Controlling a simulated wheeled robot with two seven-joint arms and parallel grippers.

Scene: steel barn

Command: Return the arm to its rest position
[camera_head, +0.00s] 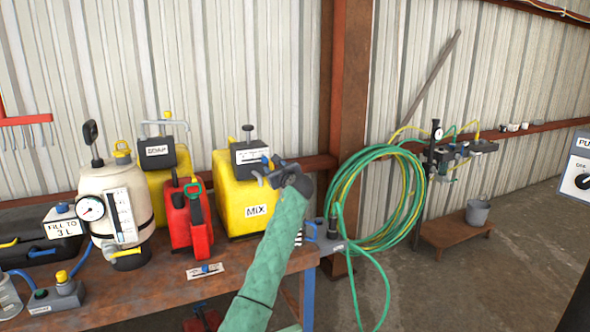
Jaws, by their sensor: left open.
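My left arm, in a green sleeve, reaches up from the bottom middle of the head view. My left gripper (262,170) is at its upper end, open, with nothing visible between its fingers. It shows in front of the right side of the yellow MIX container (226,202), near the container's black labelled box (250,151). I cannot tell whether it touches either. My right gripper is not in view.
The workbench (160,290) holds a white sprayer tank (117,205) with a gauge, a red can (187,225) and another yellow container (165,175). A rusty post (347,100) and coiled green hose (370,155) stand right of the arm. Open floor lies farther right.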

